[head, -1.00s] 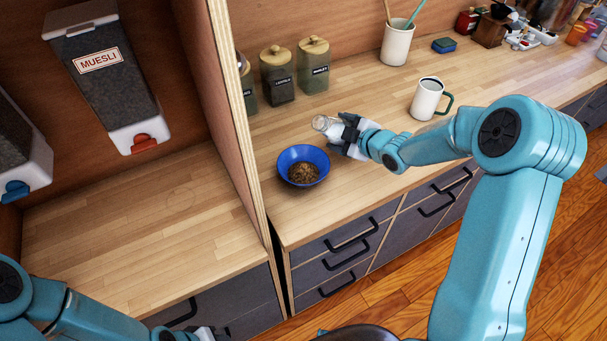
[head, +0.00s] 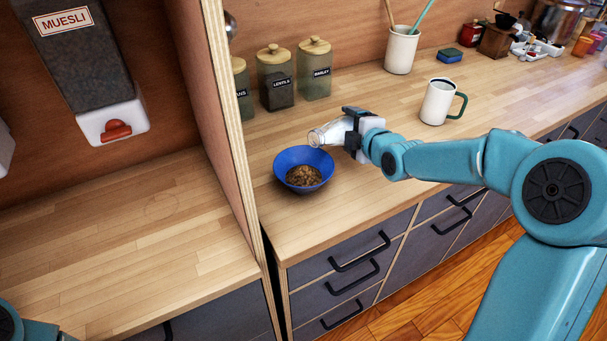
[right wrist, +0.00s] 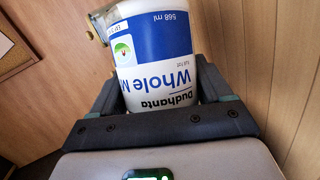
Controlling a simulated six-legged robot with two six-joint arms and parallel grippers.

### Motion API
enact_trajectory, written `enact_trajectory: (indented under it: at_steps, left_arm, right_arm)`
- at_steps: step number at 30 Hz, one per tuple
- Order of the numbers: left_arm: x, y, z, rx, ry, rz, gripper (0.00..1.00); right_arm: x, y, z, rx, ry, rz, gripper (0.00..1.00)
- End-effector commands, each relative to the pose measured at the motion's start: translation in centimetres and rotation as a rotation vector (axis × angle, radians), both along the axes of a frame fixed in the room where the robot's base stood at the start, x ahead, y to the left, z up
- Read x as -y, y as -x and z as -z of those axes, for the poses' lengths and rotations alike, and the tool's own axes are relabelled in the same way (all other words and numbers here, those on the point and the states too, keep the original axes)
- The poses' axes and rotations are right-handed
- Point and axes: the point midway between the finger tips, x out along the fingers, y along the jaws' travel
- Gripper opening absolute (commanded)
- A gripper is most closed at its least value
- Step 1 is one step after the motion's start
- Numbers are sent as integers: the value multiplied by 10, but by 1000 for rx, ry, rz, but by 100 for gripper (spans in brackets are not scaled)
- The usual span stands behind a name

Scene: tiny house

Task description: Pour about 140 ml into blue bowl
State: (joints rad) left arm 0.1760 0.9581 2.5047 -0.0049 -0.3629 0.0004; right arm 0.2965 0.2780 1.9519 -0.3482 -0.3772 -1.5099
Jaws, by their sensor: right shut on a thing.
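The blue bowl (head: 283,164) stands on the wooden counter near its left end, with brown muesli-like food (head: 303,177) in it. My right gripper (head: 356,132) is shut on a milk bottle (head: 333,132), just right of the bowl. The bottle is tipped well over, its open mouth pointing left by the bowl's upper right rim. No stream of milk can be made out. In the right wrist view the bottle (right wrist: 160,50) sits between both fingers, with a blue and white "Whole M…" label reading 568 ml. My left gripper is out of view.
A white mug with a green handle (head: 437,102) stands right of my right gripper. Labelled jars (head: 315,70) and a utensil cup (head: 401,52) stand behind. A wooden partition (head: 222,130) rises left of the bowl. A muesli dispenser (head: 88,75) hangs beyond it.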

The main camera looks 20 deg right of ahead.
Motion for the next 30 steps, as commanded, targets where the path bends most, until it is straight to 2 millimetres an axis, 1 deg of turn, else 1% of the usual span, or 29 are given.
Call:
enact_trajectory:
  at_steps: [1, 4, 17, 19, 30]
  left_arm:
    - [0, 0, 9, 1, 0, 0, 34]
    - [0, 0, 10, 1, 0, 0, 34]
    - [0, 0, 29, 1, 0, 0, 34]
    - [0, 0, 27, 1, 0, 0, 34]
    - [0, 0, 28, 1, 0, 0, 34]
  right_arm:
    - [-1, 0, -1, 13, 11, 0, 17]
    - [-2, 2, -5, 17, 27, 2, 17]
    - [-6, 3, -7, 33, 80, 1, 17]
    - [-6, 3, -10, 34, 88, 1, 17]
    - [-6, 3, -16, 49, 137, 2, 17]
